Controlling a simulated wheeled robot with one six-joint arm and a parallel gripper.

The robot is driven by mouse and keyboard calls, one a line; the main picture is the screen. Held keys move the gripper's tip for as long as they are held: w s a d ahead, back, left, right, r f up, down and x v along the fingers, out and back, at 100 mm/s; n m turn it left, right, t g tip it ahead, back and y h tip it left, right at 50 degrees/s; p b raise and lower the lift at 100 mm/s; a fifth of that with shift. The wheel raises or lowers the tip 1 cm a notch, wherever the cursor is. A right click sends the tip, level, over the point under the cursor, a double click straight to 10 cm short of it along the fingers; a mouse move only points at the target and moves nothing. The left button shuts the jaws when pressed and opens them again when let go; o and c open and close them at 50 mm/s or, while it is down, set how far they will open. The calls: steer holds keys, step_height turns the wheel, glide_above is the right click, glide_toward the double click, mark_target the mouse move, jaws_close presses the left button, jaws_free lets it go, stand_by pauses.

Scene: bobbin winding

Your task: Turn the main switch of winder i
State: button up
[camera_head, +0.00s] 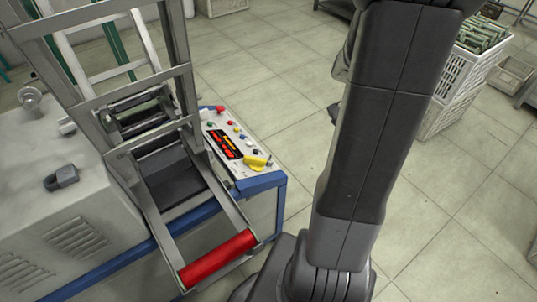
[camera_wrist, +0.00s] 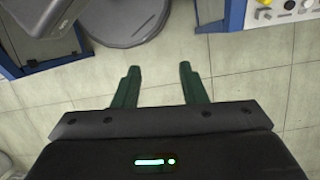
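A winder (camera_head: 93,208) stands at the left in the head view. Its sloping control panel (camera_head: 217,122) carries small coloured buttons and a display with red characters. A yellow rotary handle (camera_head: 256,162), which looks like the main switch, sits at the panel's near end. I cannot read any label telling which winder this is. My gripper (camera_wrist: 160,70) shows in the wrist view with two green fingers apart and nothing between them. It points over the tiled floor, away from any switch. The head view does not show the gripper.
A red roller bar (camera_head: 217,258) crosses the winder's front, and a blue-edged frame (camera_head: 262,183) supports the panel. White crates (camera_head: 461,80) stand at the upper right. Part of a control panel (camera_wrist: 288,10) shows at the wrist view's upper right. Tiled floor between is clear.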

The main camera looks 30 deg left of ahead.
steer(key=w+a+f+m+b, duration=0.2)
steer(key=w+a+f+b, duration=0.3)
steer(key=a, duration=0.5)
steer(key=m+g+y+b, duration=0.1)
steer(key=m+b, duration=0.2)
glide_toward(261, 158)
steer(key=b+x, duration=0.1)
steer(key=x, duration=0.9)
steer(key=shift+s+a+f, duration=0.1)
steer(key=shift+s+f, duration=0.1)
steer(key=shift+s, duration=0.05)
jaws_close()
